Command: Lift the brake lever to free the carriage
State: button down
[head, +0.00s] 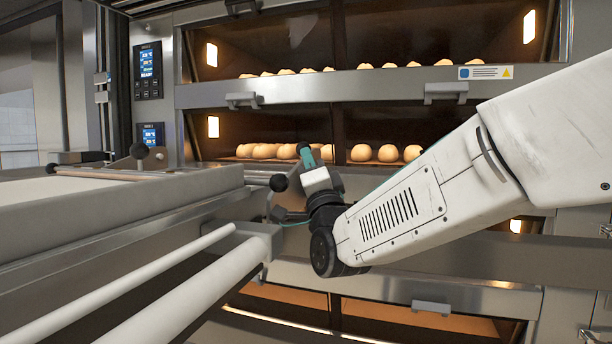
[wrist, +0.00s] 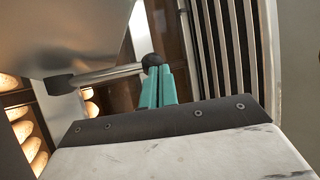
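My gripper (head: 305,155) has teal fingers and reaches up and left at the front of the ovens. In the wrist view the fingers (wrist: 160,86) lie close together, with at most a narrow gap. A black ball knob (wrist: 151,60) on a metal rod (wrist: 107,75) shows at their tips. I cannot tell whether they hold it or are only beside it. I cannot tell which knob belongs to the brake lever. The carriage (head: 120,210) is a pale belt bed at left.
Deck ovens with loaves (head: 268,151) stand behind my arm. Oven handles (head: 445,92) stick out from the fronts. Another black knob (head: 138,150) stands by a rail on the carriage's far side. Pale rollers (head: 195,295) lie at the lower left.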

jog(key=shift+w+d+r, duration=0.2)
jog(key=shift+w+r, duration=0.4)
jog(key=shift+w, duration=0.05)
jog(key=shift+w+d+r, duration=0.25)
jog(key=shift+w+r, duration=0.35)
jog(key=shift+w, duration=0.05)
jog(key=shift+w+d+r, duration=0.2)
jog(key=shift+w+r, duration=0.4)
jog(key=shift+w, duration=0.05)
